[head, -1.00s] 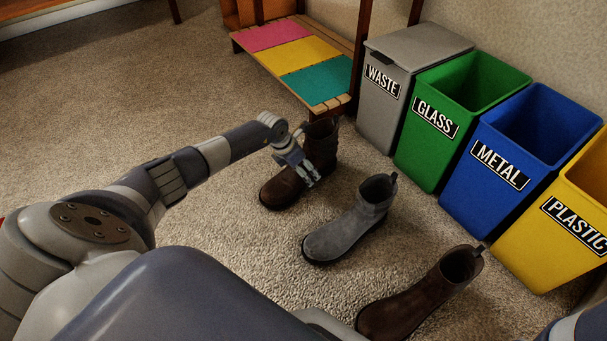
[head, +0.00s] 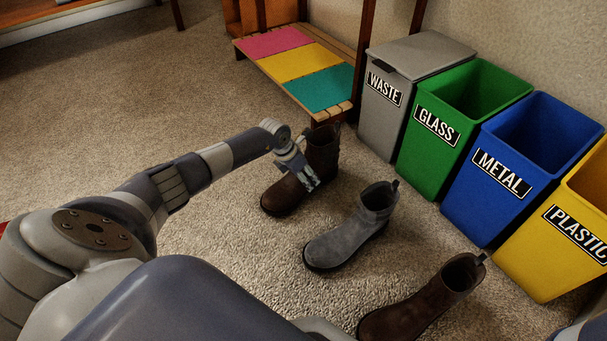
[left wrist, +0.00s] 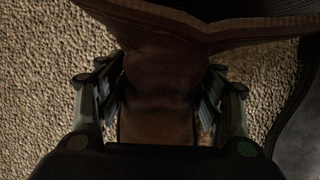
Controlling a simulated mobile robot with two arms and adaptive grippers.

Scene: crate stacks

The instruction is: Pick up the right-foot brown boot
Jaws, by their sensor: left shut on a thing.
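A far brown boot (head: 289,191) stands upright on the carpet by the low bench, its toe toward the lower left. My left gripper (head: 306,177) is at this boot and shut on it. In the left wrist view, the fingers of my left gripper (left wrist: 160,98) are on both sides of the boot's brown leather (left wrist: 158,75), below its wide opening. A second brown boot (head: 416,306) stands nearer, at the bottom of the head view, partly cut off. I cannot tell for sure which foot each fits. My right gripper is not in view.
A grey boot (head: 345,237) stands between the two brown boots. A row of bins, waste (head: 382,121), glass (head: 428,160), metal (head: 485,205) and plastic (head: 555,250), lines the right wall. The low bench (head: 330,109) has coloured panels. Carpet at left is clear.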

